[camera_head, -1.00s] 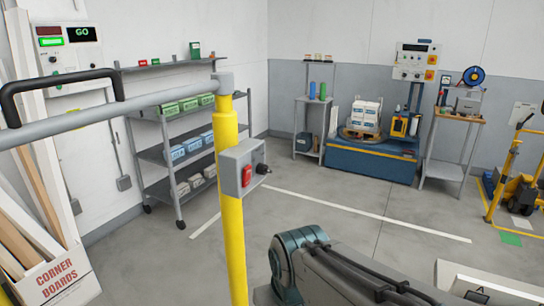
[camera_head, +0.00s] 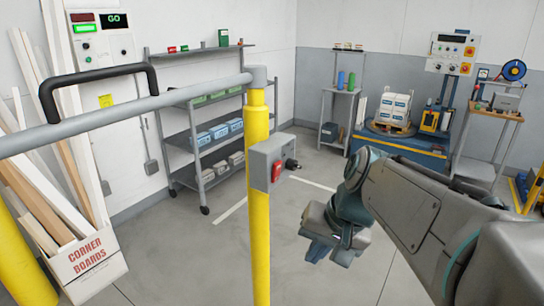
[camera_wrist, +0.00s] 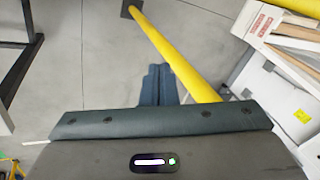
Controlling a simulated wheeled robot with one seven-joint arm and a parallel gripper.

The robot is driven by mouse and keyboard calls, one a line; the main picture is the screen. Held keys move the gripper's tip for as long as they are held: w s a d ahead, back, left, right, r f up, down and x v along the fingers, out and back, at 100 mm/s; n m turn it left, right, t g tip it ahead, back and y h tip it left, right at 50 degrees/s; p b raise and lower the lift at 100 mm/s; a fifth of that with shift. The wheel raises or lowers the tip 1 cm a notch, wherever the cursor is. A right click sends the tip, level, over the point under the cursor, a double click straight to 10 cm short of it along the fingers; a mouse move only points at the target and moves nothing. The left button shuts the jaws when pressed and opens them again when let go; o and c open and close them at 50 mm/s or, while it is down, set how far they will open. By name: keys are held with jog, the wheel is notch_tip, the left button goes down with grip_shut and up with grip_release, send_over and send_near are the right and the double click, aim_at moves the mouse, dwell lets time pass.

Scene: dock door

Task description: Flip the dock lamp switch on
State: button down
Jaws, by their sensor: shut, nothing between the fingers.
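My gripper (camera_head: 318,250) is in front of my arm, right of the post and lower in the picture than the box, touching neither visibly. Its fingers are shut and empty, pointing down. In the wrist view the fingers (camera_wrist: 158,86) show against the floor, beside the yellow post (camera_wrist: 175,58); the switch box is not visible there.
A grey rail with a black handle (camera_head: 98,76) runs left from the post top. A wall panel (camera_head: 103,38) reads GO. A corner boards box (camera_head: 88,268) stands at left. Shelves (camera_head: 210,150) and a blue pallet machine (camera_head: 400,150) stand behind. Floor right of the post is clear.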

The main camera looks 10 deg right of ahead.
jog(key=w+d+r+m+t+y+p, duration=0.1)
jog(key=w+d+r+m+t+y, duration=0.1)
jog(key=r, duration=0.6)
jog(key=w+d+r+m+t+y+p, duration=0.1)
jog(key=w+d+r+m+y, duration=0.1)
jog(key=w+d+r, duration=0.3)
notch_tip(320, 180, up, 4)
jog(key=shift+f+t, duration=0.15)
jog(key=shift+t, duration=0.25)
jog(key=shift+w, duration=0.1)
jog(key=p, duration=0.2)
send_near(278, 170)
jog(key=x, duration=0.5)
jog(key=shift+d+f, duration=0.1)
jog(key=shift+f, duration=0.15)
jog(key=shift+w+a, duration=0.25)
jog(key=shift+p, duration=0.3)
